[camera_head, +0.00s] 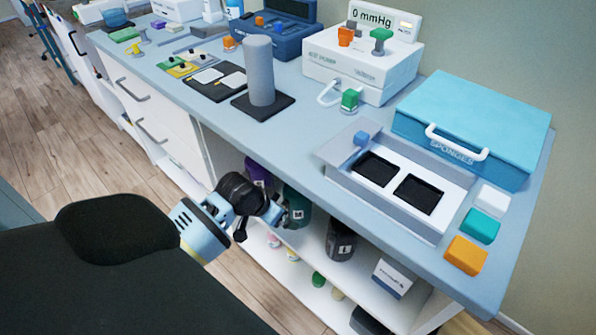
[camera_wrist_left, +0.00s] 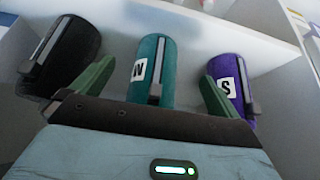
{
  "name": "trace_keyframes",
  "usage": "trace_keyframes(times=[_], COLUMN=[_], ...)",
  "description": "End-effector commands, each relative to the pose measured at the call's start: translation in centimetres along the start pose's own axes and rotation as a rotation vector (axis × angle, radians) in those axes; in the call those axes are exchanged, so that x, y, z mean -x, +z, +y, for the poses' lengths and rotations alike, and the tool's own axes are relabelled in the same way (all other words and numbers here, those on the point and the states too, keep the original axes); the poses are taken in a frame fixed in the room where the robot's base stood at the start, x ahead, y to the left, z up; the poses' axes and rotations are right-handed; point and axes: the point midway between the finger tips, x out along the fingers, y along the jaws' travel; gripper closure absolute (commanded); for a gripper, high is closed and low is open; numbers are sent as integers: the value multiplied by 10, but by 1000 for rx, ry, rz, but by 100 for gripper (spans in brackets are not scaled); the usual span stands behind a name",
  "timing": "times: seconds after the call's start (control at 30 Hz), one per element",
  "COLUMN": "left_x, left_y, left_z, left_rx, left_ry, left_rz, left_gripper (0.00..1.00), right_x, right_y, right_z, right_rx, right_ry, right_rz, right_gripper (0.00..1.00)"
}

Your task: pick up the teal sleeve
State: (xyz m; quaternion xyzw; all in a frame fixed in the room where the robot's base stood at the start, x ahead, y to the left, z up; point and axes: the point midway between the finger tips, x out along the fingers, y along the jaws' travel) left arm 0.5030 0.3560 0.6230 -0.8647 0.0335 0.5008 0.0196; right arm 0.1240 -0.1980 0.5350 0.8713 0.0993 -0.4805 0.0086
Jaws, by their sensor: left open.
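The teal sleeve (camera_head: 298,205) is a cylinder with a white letter label, on the upper shelf under the counter. In the left wrist view the teal sleeve (camera_wrist_left: 151,68) stands straight ahead, framed between my two green fingers, with a grey strip down its side. My left gripper (camera_head: 280,212) reaches in from the left at the shelf front, and its fingers are spread in the wrist view (camera_wrist_left: 156,88). It holds nothing, and I cannot tell whether a finger touches the sleeve. My right gripper is not in view.
A purple sleeve (camera_wrist_left: 232,78) marked S and a black sleeve (camera_wrist_left: 62,55) stand on either side. The counter (camera_head: 330,205) overhangs the shelf. Wooden floor (camera_head: 60,140) is clear at the left.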

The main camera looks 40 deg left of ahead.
Motion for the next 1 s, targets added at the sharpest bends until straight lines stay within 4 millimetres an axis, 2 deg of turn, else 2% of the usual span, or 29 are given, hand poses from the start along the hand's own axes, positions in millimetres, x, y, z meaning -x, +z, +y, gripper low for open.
trace_keyframes(times=[0.1,0.43,0.8,1.0], left_x=[-6,-10,-33,-43], left_y=[-9,-16,-56,-53], left_z=[0,1,1,1], left_rx=[0,0,0,-1], left_ry=[0,1,2,0], left_rz=[1,0,0,-1], left_gripper=[0,0,0,0], right_x=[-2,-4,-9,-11], right_y=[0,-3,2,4], right_z=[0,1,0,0], right_rx=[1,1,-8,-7], right_ry=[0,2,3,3], right_rz=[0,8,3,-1], right_gripper=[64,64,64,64])
